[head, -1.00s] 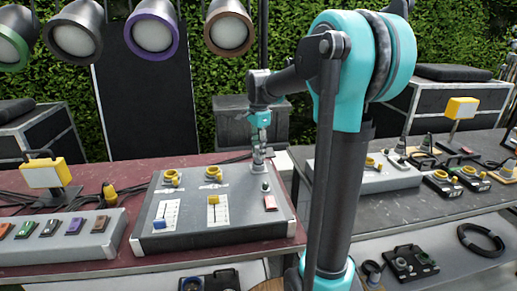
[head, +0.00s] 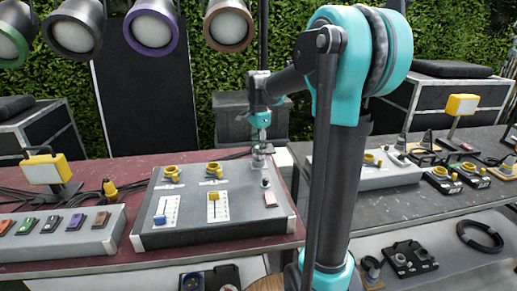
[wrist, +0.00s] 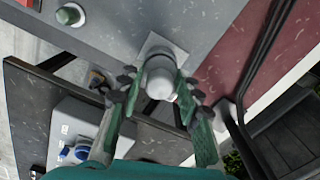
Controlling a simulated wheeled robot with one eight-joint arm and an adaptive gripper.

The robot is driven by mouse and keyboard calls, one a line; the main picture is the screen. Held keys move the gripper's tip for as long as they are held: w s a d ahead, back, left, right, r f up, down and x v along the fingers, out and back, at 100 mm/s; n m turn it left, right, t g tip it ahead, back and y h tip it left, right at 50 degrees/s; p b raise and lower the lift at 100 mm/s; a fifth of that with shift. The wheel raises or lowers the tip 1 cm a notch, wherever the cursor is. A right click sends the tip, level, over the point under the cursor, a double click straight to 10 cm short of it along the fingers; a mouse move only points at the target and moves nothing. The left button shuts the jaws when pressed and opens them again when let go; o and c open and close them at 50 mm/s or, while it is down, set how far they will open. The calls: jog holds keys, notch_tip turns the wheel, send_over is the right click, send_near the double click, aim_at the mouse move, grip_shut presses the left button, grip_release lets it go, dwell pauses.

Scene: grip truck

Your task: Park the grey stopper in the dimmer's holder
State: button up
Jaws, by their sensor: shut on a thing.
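My gripper (head: 260,142) is shut on the grey stopper (head: 258,158) at the far right corner of the dimmer console (head: 190,238). In the wrist view the fingers (wrist: 155,98) close on both sides of the pale grey, rounded stopper (wrist: 160,76). A pale square patch (wrist: 150,46) shows around it on the console corner. I cannot tell whether the stopper touches the console or is just above it. Two yellow ring-like fittings, the left one (head: 171,174) and the right one (head: 213,172), stand at the console's back. I cannot tell which fitting is the holder.
A small knob (head: 266,183) stands near the gripper. A grey switch box (head: 65,235) is at left. Another table (head: 385,207) with more gear is at right.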

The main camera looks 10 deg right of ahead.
jog(key=shift+f, duration=0.35)
jog(key=o, duration=1.2)
jog(key=shift+o, duration=0.4)
jog(key=shift+o, duration=1.4)
jog(key=shift+r, duration=0.1)
jog(key=shift+r, duration=2.35)
